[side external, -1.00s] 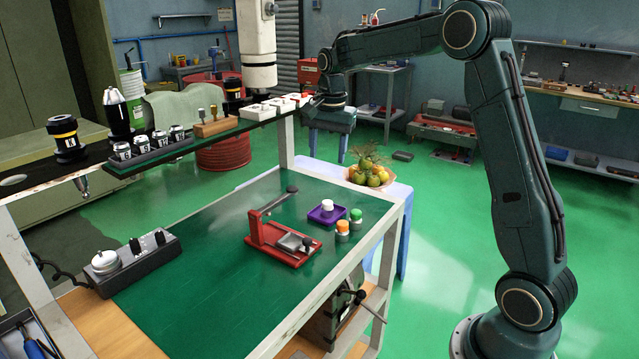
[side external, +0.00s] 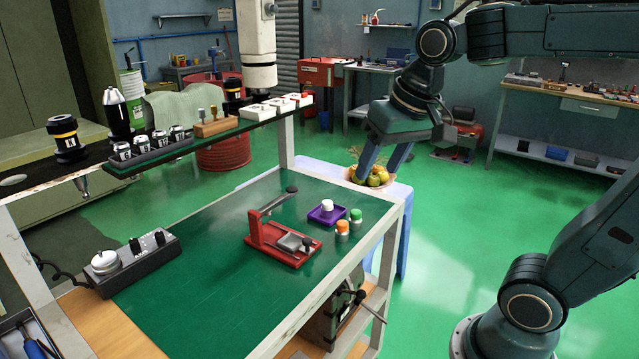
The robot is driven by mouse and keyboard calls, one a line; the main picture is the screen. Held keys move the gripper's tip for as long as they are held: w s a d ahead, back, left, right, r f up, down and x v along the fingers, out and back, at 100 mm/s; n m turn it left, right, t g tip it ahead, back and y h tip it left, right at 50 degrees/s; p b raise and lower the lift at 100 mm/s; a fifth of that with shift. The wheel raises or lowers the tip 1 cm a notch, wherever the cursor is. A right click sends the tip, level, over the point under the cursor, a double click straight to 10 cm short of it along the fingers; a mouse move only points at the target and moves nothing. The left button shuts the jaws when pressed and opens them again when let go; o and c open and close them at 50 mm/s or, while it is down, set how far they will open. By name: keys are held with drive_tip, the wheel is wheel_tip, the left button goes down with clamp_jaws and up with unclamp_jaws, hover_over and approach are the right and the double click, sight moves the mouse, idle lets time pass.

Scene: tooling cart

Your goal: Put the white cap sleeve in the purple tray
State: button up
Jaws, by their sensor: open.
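The white cap sleeve (side external: 327,205) is a small white cylinder. It sits upright in the small square purple tray (side external: 315,217) on the green top of the cart. My gripper (side external: 383,176) is open and points down, with its two blue fingers apart. It is empty, to the right of and above the tray, and clear of the sleeve. In the picture its fingers overlap the fruit bowl behind the cart; I cannot tell the exact depth.
Orange-capped (side external: 342,228) and green-capped (side external: 356,215) pieces stand just right of the tray. A red lever press (side external: 285,240) is at its left. A control box (side external: 130,262) lies at the cart's left. The green mat (side external: 205,265) between them is bare.

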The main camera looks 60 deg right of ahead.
drive_tip(key=s+a+f+n, duration=0.1)
drive_tip(key=s+f+n, duration=0.1)
drive_tip(key=s, duration=0.2)
drive_tip(key=s+a+f+n+t, duration=0.1)
drive_tip(key=s+n, duration=0.1)
drive_tip(key=s, duration=0.3)
drive_tip(key=shift+a+f+n, duration=0.3)
drive_tip(key=shift+a+f, duration=0.05)
drive_tip(key=shift+a, duration=0.05)
